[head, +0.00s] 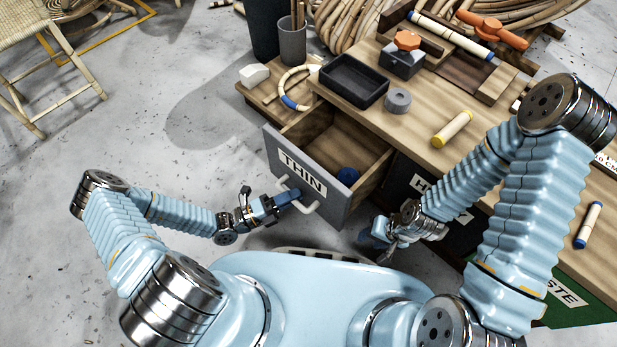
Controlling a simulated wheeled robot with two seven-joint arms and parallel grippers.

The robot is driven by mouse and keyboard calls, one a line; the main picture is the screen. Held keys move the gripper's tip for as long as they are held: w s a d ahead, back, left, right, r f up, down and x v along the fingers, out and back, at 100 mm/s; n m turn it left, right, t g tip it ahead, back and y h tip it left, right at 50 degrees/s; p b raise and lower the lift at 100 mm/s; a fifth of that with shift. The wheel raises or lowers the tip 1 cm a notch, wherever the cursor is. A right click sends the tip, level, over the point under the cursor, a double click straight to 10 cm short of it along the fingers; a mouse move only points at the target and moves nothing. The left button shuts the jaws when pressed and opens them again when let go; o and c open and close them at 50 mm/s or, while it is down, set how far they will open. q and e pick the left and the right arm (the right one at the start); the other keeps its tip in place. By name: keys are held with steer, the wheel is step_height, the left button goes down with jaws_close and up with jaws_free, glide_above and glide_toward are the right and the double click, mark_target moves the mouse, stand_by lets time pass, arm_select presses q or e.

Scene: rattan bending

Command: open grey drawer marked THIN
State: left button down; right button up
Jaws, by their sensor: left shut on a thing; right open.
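The grey drawer (322,207) marked THIN stands pulled out from the workbench, with its wooden inside showing. A dark blue round thing (348,176) lies inside it. My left gripper (284,200) is shut on the drawer's pale handle (305,204) at the front panel. My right gripper (384,245) is open and empty, low beside the drawer's right side, in front of the bench.
The bench top holds a black tray (353,80), a grey ring (397,100), a yellow-banded rod (452,129) and an orange clamp (492,30). The floor at left is clear near the drawer.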

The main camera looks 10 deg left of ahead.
arm_select(q)
steer(key=shift+s+a, duration=0.85)
steer(key=shift+s, duration=0.3)
steer(key=shift+s+a, duration=0.8)
steer(key=shift+s, duration=0.3)
steer(key=c, duration=1.1)
jaws_free()
steer(key=shift+o, duration=0.2)
steer(key=v, duration=1.3)
steer(key=shift+s+a, duration=0.2)
steer(key=shift+a, duration=0.2)
